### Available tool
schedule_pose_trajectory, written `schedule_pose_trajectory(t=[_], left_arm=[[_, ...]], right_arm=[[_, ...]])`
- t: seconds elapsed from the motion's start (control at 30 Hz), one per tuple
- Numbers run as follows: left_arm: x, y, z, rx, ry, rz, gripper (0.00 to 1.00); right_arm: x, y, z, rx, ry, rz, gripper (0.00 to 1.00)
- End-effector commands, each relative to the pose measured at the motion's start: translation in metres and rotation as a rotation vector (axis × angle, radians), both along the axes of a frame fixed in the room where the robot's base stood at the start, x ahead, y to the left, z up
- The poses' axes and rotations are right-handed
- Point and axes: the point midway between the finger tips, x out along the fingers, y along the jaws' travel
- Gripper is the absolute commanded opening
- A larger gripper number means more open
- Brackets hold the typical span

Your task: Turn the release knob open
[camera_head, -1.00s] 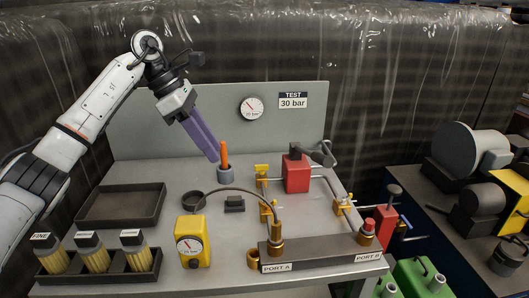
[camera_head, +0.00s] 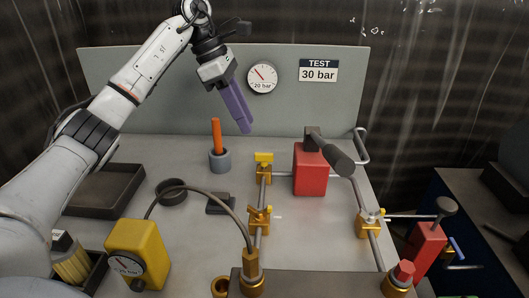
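My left gripper (camera_head: 246,129) has long purple fingers pointing down and right. It hangs in front of the grey back panel, right of an orange handle, and touches nothing that I can see. Its fingers overlap, so I cannot tell whether they are open. A red pump-like block (camera_head: 310,174) with a dark lever grip (camera_head: 337,158) stands at the bench's back right. Another red block (camera_head: 426,246), with a dark round knob (camera_head: 446,205) above and a blue lever (camera_head: 457,248), is at the right edge. Which part is the release knob is not clear. My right gripper is not in view.
The orange handle (camera_head: 217,137) stands in a grey cup (camera_head: 219,160). Brass fittings (camera_head: 259,219) and pipes cross the bench. A yellow gauge box (camera_head: 138,252) is at front left, an empty dark tray (camera_head: 103,190) behind it. A round gauge (camera_head: 262,78) is on the panel.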

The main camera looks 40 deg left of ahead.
Motion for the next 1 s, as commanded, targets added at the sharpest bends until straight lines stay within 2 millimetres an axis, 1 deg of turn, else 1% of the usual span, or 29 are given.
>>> schedule_pose_trajectory(t=[0.3,0.4,0.5,0.67,0.93,1.0], left_arm=[[0.010,-0.019,-0.053,-0.001,0.004,-0.003,0.28],[0.014,-0.025,-0.068,-0.001,0.002,-0.002,0.28],[0.016,-0.028,-0.078,-0.001,0.002,-0.002,0.28],[0.018,-0.031,-0.087,-0.001,0.000,-0.001,0.28],[0.019,-0.032,-0.087,0.000,0.000,-0.001,0.28],[0.019,-0.032,-0.087,0.000,0.000,-0.001,0.16]], right_arm=[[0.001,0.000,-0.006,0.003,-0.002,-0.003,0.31],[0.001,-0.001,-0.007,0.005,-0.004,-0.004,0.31],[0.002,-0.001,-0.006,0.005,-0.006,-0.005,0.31],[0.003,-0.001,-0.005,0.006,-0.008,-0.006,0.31],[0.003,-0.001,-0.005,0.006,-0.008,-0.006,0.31],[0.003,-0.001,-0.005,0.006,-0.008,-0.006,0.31]])
